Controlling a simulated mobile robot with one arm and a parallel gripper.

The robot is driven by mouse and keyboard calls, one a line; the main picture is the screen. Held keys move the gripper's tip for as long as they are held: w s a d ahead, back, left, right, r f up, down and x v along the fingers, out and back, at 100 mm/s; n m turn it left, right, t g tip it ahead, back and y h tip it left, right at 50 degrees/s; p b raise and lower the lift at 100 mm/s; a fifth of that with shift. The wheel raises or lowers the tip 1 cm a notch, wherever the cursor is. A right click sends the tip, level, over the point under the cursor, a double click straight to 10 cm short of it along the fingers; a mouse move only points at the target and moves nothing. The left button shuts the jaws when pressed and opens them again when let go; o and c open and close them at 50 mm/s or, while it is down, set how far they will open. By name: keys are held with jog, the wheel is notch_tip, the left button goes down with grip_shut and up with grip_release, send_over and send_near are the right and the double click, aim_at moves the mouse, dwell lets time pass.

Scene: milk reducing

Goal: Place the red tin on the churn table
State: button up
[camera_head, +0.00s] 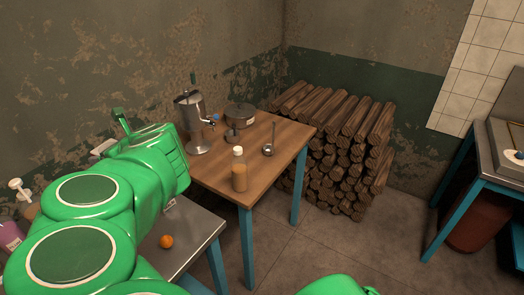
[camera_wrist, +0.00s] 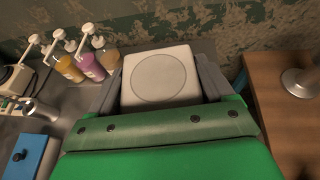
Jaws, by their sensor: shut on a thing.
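My gripper (camera_wrist: 161,82) is shut on a pale, square-topped container (camera_wrist: 160,76) with rounded corners and a ring on its top. Its sides are hidden, so I cannot tell whether it is the red tin; no red shows on it. In the head view my gripper (camera_head: 112,138) is at the left, partly behind my green arm. It is left of the wooden table (camera_head: 268,172) with blue legs, which carries a metal churn (camera_head: 193,122) and appears to be the churn table. The table's edge also shows at the right of the wrist view (camera_wrist: 266,100).
A grey metal table (camera_head: 195,238) with an orange fruit (camera_head: 166,241) is in front. Pump bottles (camera_wrist: 88,65) stand left of my gripper.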

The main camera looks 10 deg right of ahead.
jog(key=shift+w+a+f, duration=0.2)
jog(key=shift+w+a+f+m+t+h, duration=0.3)
jog(key=shift+w+a+f+m+h, duration=0.1)
jog(key=shift+w+a+f, duration=0.45)
jog(key=w+a+f+m+t+h, duration=0.2)
jog(key=w+a+m+t+h, duration=0.15)
jog(key=w, duration=0.65)
jog(key=w+d+r+m+h, duration=0.3)
jog(key=w+d+m+h, duration=0.4)
jog(key=w, duration=0.3)
jog(key=w+d+m+g+h, duration=0.1)
jog(key=d+m+g+h, duration=0.25)
jog(key=d, duration=0.55)
jog(key=w+d+r+m+g+h, duration=0.15)
jog(key=d+m+h, duration=0.3)
jog(key=d, duration=0.45)
jog(key=w+d+f+m+g+h, duration=0.1)
jog(key=d+m+g+h, duration=0.3)
jog(key=d, duration=0.6)
jog(key=shift+m+t, duration=0.35)
jog(key=shift+t, duration=0.4)
jog(key=f, duration=2.2)
jog(key=shift+a+f, duration=0.2)
jog(key=shift+a, duration=0.05)
